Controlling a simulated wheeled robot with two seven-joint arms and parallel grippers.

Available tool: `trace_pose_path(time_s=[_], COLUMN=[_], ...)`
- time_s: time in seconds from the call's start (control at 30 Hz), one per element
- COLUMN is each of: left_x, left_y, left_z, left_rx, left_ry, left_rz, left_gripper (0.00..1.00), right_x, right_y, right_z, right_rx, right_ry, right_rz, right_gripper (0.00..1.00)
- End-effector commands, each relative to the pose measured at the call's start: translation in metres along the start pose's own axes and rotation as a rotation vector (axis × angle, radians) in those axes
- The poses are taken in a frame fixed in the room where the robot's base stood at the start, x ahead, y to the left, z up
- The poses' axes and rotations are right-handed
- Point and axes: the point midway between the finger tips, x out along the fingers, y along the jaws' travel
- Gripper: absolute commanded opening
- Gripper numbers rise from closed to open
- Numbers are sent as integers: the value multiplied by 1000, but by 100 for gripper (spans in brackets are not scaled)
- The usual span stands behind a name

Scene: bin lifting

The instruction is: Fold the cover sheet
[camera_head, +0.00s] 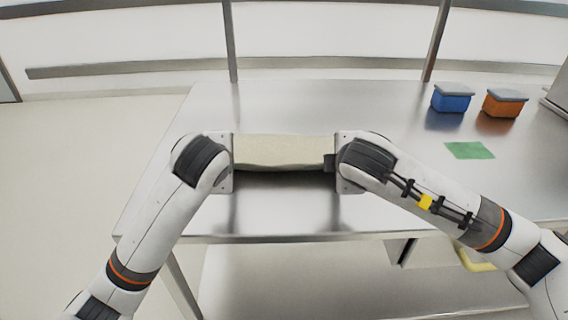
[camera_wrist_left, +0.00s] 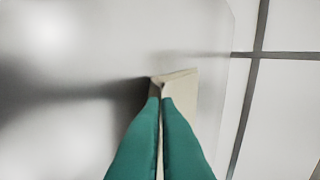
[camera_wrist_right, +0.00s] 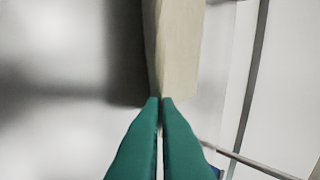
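The cover sheet (camera_head: 285,152) is a beige cloth spanning between my two wrists over the metal table, with a dark shadow below its near edge. My left gripper (camera_wrist_left: 160,92) has its green fingers nearly together on one end of the cover sheet (camera_wrist_left: 184,88). A strip of cloth shows between and beside the fingers. My right gripper (camera_wrist_right: 160,100) has its green fingers together at the other end of the cover sheet (camera_wrist_right: 178,60). In the head view my wrists hide the fingers and the sheet's ends.
The metal table (camera_head: 290,222) is bare around the sheet. A blue bin (camera_head: 451,103) and an orange bin (camera_head: 503,108), both with grey lids, stand at the back right. A green patch (camera_head: 469,150) lies in front of them.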

Motion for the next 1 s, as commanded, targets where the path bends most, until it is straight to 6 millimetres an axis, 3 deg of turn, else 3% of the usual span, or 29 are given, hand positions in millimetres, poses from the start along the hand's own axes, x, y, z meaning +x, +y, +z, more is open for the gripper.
trace_pose_path(time_s=[0.1, 0.5, 0.73, 1.0], left_x=[5, 6, 6, 6], left_y=[8, 9, 9, 9], left_z=[0, 0, 0, 0], left_rx=[-1, -1, -1, -1], left_ry=[2, 2, 1, 1], left_rz=[-43, -70, -69, -69], left_gripper=[0, 0, 40, 40], right_x=[6, 6, 6, 6], right_y=[8, 9, 9, 9], right_z=[0, 0, 0, 0], right_rx=[0, -1, -1, -1], right_ry=[0, 2, 2, 2], right_rz=[-42, -71, -70, -69], right_gripper=[0, 0, 40, 40])
